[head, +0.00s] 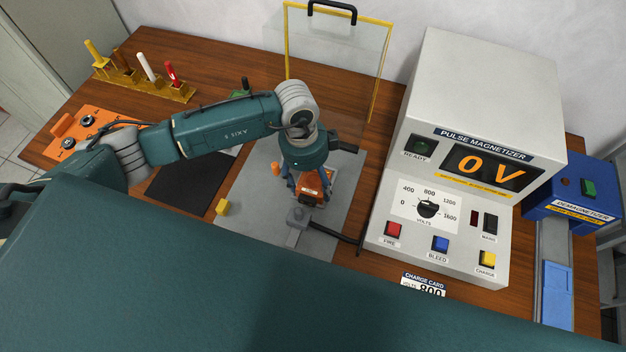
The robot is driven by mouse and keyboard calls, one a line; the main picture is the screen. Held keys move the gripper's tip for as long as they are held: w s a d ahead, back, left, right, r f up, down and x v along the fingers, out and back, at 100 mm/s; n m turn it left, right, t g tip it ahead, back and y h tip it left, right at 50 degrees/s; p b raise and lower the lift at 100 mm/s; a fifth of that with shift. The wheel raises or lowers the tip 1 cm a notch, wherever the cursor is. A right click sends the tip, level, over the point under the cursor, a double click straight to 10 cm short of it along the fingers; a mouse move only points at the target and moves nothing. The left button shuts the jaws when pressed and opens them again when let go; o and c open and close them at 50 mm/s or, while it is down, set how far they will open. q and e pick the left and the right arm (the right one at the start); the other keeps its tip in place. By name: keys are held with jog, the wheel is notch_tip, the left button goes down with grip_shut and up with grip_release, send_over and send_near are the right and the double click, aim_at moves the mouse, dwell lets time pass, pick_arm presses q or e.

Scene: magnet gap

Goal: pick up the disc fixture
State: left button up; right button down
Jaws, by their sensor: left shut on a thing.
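My left gripper (311,190) points down over the grey mat, in the middle of the head view. It is shut on an orange block-like piece (314,186), which I take to be the disc fixture. The blue fingers stand on either side of it, and the gripper body hides part of its top and back. Whether it touches the mat is unclear from this angle. My right gripper is not in view.
The grey mat (340,215) also carries a yellow block (222,207), a small orange piece (275,169) and a grey cabled fixture (297,220). A clear yellow-edged shield (340,60) stands behind. The pulse magnetizer (475,110) reads 0 V. A demagnetizer (580,195) stands far right.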

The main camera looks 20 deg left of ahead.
aim_at(313, 182)
pick_arm(q)
notch_tip(313, 182, up, 20)
jog(key=b, duration=0.4)
jog(key=s+a+r+n, duration=0.2)
jog(key=a+n, duration=0.1)
jog(key=n, duration=0.6)
jog(key=s+a+r+n+t+y, duration=0.1)
jog(key=s+a+r+n, duration=0.1)
jog(key=n, duration=0.7)
jog(key=shift+a+r, duration=0.25)
jog(key=shift+a, duration=0.15)
dwell(0.4)
jog(key=shift+s, duration=0.15)
